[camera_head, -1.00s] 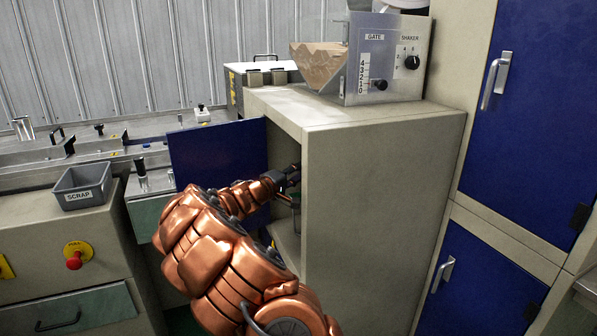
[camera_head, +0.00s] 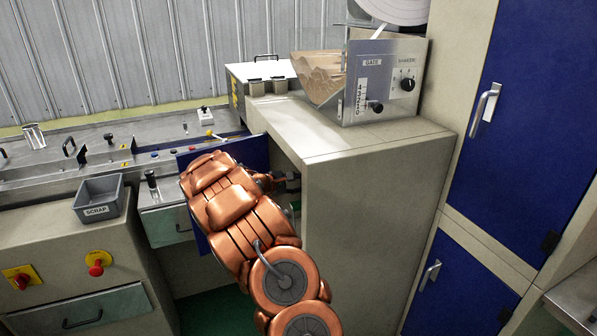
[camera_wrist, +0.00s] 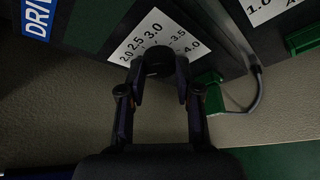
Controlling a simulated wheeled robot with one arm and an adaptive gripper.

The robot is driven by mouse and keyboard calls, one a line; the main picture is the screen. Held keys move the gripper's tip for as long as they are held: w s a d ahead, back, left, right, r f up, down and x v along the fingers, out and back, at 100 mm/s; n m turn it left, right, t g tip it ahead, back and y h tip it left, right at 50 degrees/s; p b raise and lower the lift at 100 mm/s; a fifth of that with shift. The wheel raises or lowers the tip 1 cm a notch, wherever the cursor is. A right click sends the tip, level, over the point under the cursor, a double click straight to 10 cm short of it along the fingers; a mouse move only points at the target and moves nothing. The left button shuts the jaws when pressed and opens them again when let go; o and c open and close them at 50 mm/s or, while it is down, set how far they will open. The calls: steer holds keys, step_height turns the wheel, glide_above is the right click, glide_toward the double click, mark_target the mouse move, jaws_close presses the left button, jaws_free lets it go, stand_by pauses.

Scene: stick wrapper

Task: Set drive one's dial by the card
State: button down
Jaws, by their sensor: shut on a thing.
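In the wrist view my gripper (camera_wrist: 158,88) is shut on a dark round dial knob (camera_wrist: 157,60). Behind the knob is a white scale (camera_wrist: 153,28) with readable marks 2.0, 2.5, 3.0, 3.5 and 4.0. The knob's pointer cannot be made out. A blue label (camera_wrist: 38,15) beginning "DRIV" is at the upper left; its number is cut off. In the head view my gripper (camera_head: 292,182) is inside the open cabinet (camera_head: 375,200), mostly hidden by my arm and the cabinet wall. No card can be made out.
A second white scale (camera_wrist: 268,8), a green connector (camera_wrist: 303,38) and a grey cable (camera_wrist: 257,90) are right of the knob. The blue cabinet door (camera_head: 255,150) stands open beside my arm. A hopper unit (camera_head: 375,85) is on top; a scrap bin (camera_head: 100,200) is left.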

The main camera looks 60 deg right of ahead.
steer(key=n+g+y+p, duration=0.1)
steer(key=n+p, duration=0.1)
steer(key=p, duration=0.2)
steer(key=shift+r+y+p, duration=0.1)
steer(key=shift+y+p, duration=0.2)
steer(key=shift+p, duration=0.05)
steer(key=shift+n+g+p, duration=0.3)
steer(key=shift+n+p, duration=0.2)
steer(key=shift+p, duration=0.05)
steer(key=shift+f, duration=0.2)
steer(key=c, duration=0.8)
jaws_free()
steer(key=shift+d, duration=0.1)
steer(key=shift+r, duration=0.1)
steer(key=v, duration=1.2)
steer(key=shift+r, duration=0.1)
